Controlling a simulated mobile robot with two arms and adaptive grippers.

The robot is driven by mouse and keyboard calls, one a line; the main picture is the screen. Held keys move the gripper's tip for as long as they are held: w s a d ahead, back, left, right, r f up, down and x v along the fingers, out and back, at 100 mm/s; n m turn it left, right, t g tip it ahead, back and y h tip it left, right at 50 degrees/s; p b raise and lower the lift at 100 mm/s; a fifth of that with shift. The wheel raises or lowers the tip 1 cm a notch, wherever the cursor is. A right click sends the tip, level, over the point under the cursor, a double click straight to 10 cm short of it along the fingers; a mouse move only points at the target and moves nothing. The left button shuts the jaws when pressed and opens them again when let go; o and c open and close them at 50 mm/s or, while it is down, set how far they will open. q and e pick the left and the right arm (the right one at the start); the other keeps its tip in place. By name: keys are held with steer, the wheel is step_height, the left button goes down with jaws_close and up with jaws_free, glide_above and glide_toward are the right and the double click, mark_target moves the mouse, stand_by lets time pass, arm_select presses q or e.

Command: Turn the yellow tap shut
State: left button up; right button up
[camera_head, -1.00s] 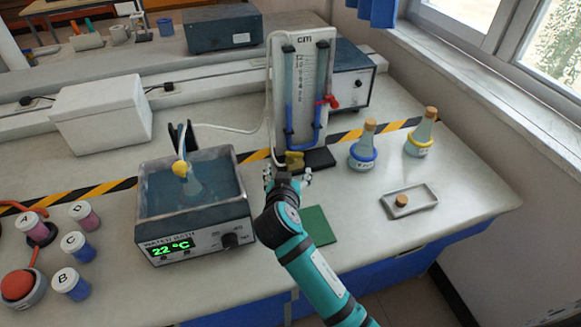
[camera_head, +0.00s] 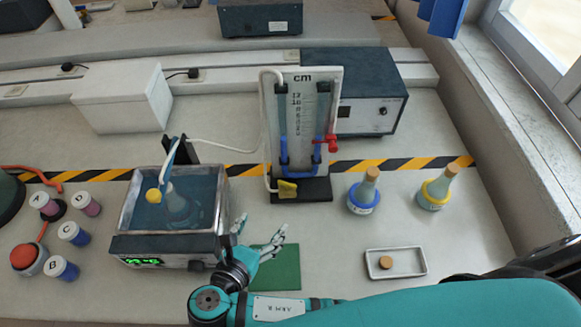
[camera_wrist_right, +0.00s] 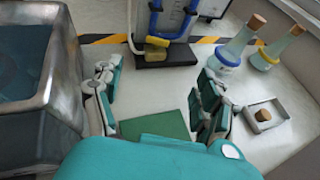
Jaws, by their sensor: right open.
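The yellow tap (camera_head: 287,189) sits low at the left of the manometer stand's dark base, where a white tube comes down. Its handle lies roughly sideways in the head view. It also shows in the right wrist view (camera_wrist_right: 158,41), ahead of the fingers. My right gripper (camera_head: 258,236) is open and empty, over the bench between the water bath and the green mat, short of the tap and apart from it. In the right wrist view the two fingers (camera_wrist_right: 155,95) stand wide apart with nothing between them. My left gripper is not in view.
The water bath (camera_head: 133,245) with a flask stands close left of the right gripper. The green mat (camera_head: 285,266) lies below it. Two stoppered flasks (camera_head: 364,194) (camera_head: 434,191) and a tray (camera_head: 419,264) stand to the right. A red tap (camera_head: 331,143) is on the manometer's right side.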

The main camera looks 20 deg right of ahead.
steer(key=p, duration=0.2)
glide_toward(287, 185)
steer(key=w+d, duration=0.1)
steer(key=w+d+f, duration=0.1)
steer(key=w, duration=0.1)
steer(key=shift+f+n, duration=0.2)
steer(key=shift+n, duration=0.1)
steer(key=x, duration=0.3)
steer(key=shift+d+f, duration=0.1)
steer(key=shift+w+d+f, duration=0.2)
steer(key=shift+w, duration=0.1)
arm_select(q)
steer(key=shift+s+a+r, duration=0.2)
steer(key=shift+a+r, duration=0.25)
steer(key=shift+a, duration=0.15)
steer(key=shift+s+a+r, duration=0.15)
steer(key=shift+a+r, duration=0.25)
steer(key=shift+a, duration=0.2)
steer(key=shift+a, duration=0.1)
